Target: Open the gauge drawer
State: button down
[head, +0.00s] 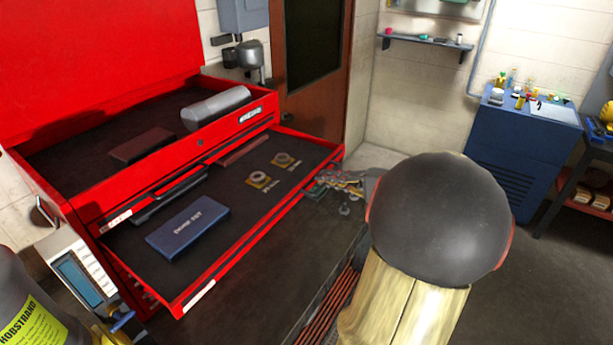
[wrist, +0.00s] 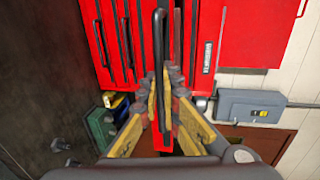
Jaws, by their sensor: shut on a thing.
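The red tool chest (head: 88,205) stands at the left in the head view. Its open drawer (head: 255,215) is pulled well out and holds a blue lettered case (head: 187,226) and two round gauge-like pieces on yellow bases (head: 258,180). The lettering is too small to read surely. In the wrist view my gripper (wrist: 166,88) is shut on the dark bar handle (wrist: 159,45) of a drawer that stands out from the chest, near one end of the bar. In the head view my gripper shows only partly at the drawer's right end; my arm hides the rest.
The chest's top tray (head: 70,150) is open, with a grey cylinder (head: 215,106) in it. A blue cabinet (head: 520,150) stands at the right. A brown door (head: 310,100) is behind the drawer. A yellow-labelled container (head: 25,310) is at the lower left.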

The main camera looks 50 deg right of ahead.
jog(key=shift+f+v, duration=0.2)
jog(key=shift+v, duration=0.9)
jog(key=shift+f+v, duration=0.25)
jog(key=shift+v, duration=0.8)
jog(key=shift+s, duration=0.1)
jog(key=c, duration=2)
grip_release()
jog(key=shift+c, duration=0.2)
jog(key=v, duration=1.2)
jog(key=shift+d, duration=0.15)
